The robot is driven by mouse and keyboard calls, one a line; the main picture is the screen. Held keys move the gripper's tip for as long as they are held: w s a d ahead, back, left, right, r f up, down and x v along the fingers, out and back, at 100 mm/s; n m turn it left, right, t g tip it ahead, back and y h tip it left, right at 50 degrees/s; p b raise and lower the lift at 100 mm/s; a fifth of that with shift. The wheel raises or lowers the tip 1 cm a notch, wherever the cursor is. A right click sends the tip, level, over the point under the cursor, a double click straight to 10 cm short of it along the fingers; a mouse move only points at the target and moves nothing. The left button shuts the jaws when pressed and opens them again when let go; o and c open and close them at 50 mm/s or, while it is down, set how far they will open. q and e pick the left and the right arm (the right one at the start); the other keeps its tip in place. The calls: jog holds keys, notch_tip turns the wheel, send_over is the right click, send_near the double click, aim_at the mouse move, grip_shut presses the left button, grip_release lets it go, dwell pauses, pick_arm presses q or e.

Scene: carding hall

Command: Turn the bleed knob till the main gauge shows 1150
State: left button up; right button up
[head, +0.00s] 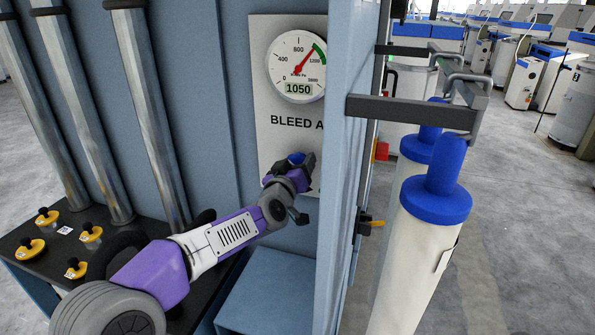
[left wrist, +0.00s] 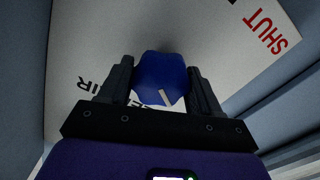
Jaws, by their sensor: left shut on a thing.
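The main gauge (head: 297,66) is on a pale panel and its display reads 1050, with a red needle pointing up and right. The blue bleed knob (head: 296,158) sits below the "BLEED A" lettering, partly hidden by my gripper. My left gripper (head: 300,166) is at the knob. In the left wrist view the blue knob (left wrist: 161,78) is between the two dark fingers of my left gripper (left wrist: 163,85), which is shut on it. A white mark on the knob shows near its lower edge. My right gripper is not in view.
A blue-grey cabinet edge (head: 347,190) stands close to the right of the panel. Metal pipes (head: 150,100) rise at left above a dark ledge with several yellow-based knobs (head: 31,249). White cylinders with blue tops (head: 436,205) stand at right.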

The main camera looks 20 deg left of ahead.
pick_arm(q)
jog(key=n+b, duration=0.2)
jog(key=n, duration=0.2)
jog(key=shift+f+n, duration=0.1)
jog(key=shift+n, duration=0.2)
jog(key=n+b, duration=0.1)
jog(key=n, duration=0.3)
jog(key=shift+n+b, duration=0.35)
jog(key=shift+n, duration=0.05)
jog(key=shift+a, duration=0.1)
jog(key=o, duration=1)
jog(key=s, duration=0.7)
jog(key=shift+s+b, duration=0.3)
jog(key=shift+a, duration=0.1)
